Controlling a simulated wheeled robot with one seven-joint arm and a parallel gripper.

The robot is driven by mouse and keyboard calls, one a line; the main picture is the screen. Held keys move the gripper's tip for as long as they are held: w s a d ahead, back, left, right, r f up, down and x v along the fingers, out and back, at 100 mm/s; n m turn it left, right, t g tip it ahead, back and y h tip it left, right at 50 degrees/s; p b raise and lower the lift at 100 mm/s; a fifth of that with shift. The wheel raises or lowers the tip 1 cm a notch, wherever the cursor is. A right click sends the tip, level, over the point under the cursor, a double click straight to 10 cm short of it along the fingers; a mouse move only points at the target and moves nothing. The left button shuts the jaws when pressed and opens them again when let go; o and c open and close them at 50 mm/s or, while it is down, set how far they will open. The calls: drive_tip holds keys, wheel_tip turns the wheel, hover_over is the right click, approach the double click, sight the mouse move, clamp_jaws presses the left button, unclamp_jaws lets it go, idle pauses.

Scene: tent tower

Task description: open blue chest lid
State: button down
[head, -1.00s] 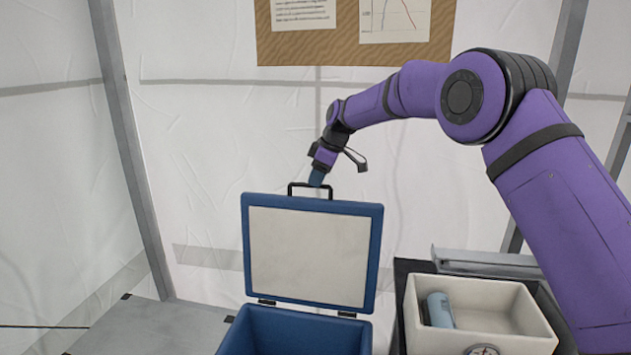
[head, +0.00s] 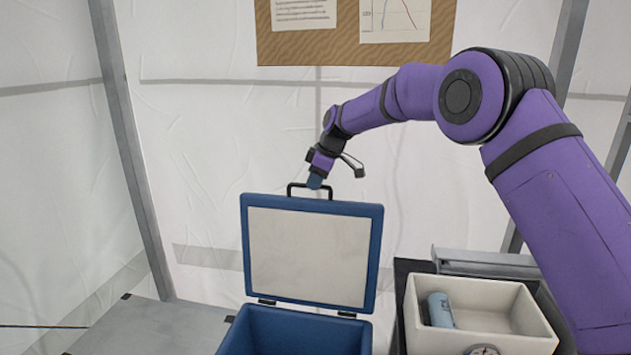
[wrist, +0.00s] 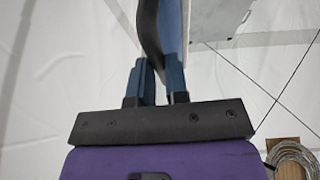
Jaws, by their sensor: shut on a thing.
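The blue chest (head: 294,335) stands at the lower middle of the head view, its blue-walled inside showing. Its lid (head: 306,256) stands raised and about upright on two dark hinges, with a pale inner panel facing me. A dark handle (head: 311,187) sits on the lid's top edge. My gripper (head: 315,183) is at that handle and shut on it. In the wrist view, the blue fingers (wrist: 160,80) close around a dark curved part, and the blue lid edge shows beyond. The exact finger contact is partly hidden.
A white bin (head: 480,335) holding a blue cylinder (head: 440,310) stands right of the chest, with a round dial (head: 483,350) at its front. The tent wall is behind. A grey surface (head: 150,328) left of the chest is clear. In the wrist view, a wire coil (wrist: 290,158) shows lower right.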

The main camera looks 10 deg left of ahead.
drive_tip(key=s+t, duration=0.1)
drive_tip(key=s, duration=0.6)
drive_tip(key=shift+s+a+r, duration=0.15)
drive_tip(key=shift+a+r, duration=0.05)
drive_tip(key=shift+a, duration=0.05)
drive_tip(key=c, duration=1.1)
unclamp_jaws()
drive_tip(key=shift+r, duration=0.15)
drive_tip(key=v, duration=1)
drive_tip(key=shift+r, duration=0.25)
